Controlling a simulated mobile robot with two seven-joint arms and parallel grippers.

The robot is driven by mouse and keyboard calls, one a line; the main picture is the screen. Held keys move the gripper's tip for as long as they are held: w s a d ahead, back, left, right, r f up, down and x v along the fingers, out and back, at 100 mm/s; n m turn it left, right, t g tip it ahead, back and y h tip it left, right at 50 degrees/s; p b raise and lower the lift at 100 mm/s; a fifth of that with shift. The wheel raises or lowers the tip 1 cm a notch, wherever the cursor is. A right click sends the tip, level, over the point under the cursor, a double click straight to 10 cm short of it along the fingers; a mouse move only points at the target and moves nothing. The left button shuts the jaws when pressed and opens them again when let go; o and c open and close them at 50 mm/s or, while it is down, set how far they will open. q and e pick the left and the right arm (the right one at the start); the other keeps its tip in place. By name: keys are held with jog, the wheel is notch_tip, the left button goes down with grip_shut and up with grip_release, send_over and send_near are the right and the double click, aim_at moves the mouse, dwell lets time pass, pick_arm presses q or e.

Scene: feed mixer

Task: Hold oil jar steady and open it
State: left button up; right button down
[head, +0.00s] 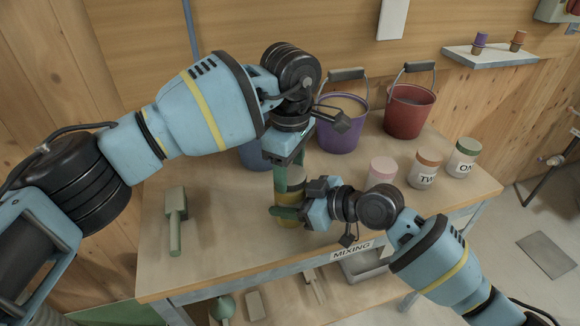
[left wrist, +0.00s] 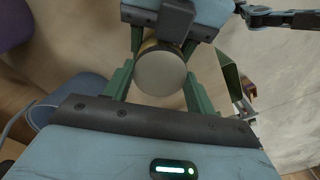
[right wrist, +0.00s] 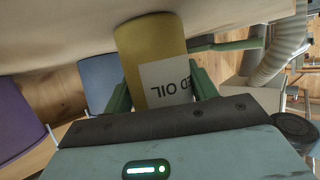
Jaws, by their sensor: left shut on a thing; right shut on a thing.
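The oil jar (head: 290,213) stands upright on the bench, a yellow body with a white label reading "ED OIL" in the right wrist view (right wrist: 151,45). My right gripper (head: 287,211) is shut around its body from the right side. My left gripper (head: 290,172) points down from above and is shut on the pale round lid (left wrist: 161,73), one finger on each side. The lid sits at the jar's top; I cannot tell whether it is loose. The grippers hide much of the jar in the head view.
A blue bucket (head: 254,157), a purple bucket (head: 338,137) and a red bucket (head: 408,112) stand behind. Jars with pink (head: 382,172), brown (head: 425,170) and green (head: 463,158) lids stand right. A green scoop (head: 176,221) lies left.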

pick_arm(q)
jog(key=n, duration=1)
jog(key=o, duration=1.1)
jog(key=shift+r, duration=0.1)
jog(key=shift+r, duration=2.2)
jog(key=shift+r+m, duration=0.5)
jog(key=shift+r, duration=1.25)
jog(key=shift+c, duration=0.5)
jog(key=shift+f, duration=4.05)
